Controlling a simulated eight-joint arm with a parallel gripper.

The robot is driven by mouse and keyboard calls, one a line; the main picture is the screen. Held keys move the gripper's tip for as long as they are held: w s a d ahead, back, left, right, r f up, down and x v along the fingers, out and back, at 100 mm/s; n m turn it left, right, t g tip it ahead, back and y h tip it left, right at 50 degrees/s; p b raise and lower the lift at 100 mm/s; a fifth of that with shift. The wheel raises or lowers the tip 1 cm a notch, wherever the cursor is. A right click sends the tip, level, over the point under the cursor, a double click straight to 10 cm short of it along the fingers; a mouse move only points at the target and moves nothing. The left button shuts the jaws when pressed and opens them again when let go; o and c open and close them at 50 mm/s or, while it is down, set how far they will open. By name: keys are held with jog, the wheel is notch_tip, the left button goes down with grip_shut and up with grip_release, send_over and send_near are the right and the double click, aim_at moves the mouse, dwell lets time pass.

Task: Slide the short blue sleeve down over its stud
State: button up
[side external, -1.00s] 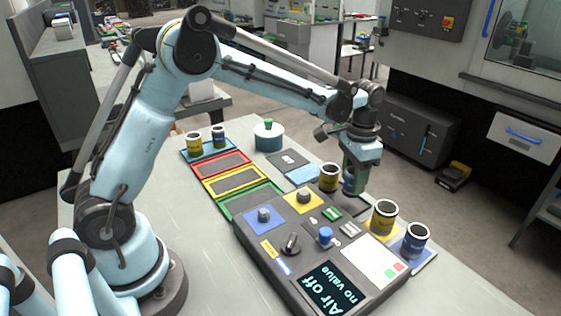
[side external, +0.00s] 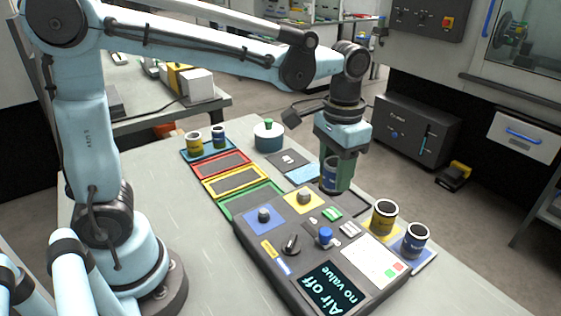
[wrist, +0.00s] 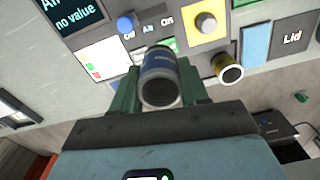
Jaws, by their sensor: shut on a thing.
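A blue sleeve (side external: 330,172) with a dark body is held between the green fingers of my gripper (side external: 338,178), above the far side of the grey panel. In the wrist view the blue sleeve (wrist: 160,80) sits between both fingers, its open end facing the camera. A grey stud (side external: 264,214) stands bare on a blue square pad (side external: 254,225) at the panel's left. Another grey stud (side external: 304,195) stands on a yellow pad (side external: 299,208). My gripper is to the right of both studs, apart from them.
A yellow sleeve (wrist: 228,70) lies near the gripper in the wrist view; the gripper hides it from the side. A yellow sleeve (side external: 384,218) and a blue sleeve (side external: 415,241) stand at the panel's right. A blue knob (side external: 325,235) and a dark switch (side external: 291,243) rise from the panel.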

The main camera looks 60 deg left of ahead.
aim_at(264, 210)
jog(key=s+a+n, duration=0.4)
jog(key=s+a, duration=0.4)
jog(key=s, duration=0.3)
jog(key=shift+w+a+f, duration=0.1)
jog(key=shift+f, duration=1.95)
jog(key=shift+w+f, duration=0.1)
jog(key=shift+f, duration=1.9)
jog(key=shift+f, duration=0.25)
jog(key=o, duration=1.6)
jog(key=shift+r, duration=0.15)
jog(key=shift+r, duration=4.4)
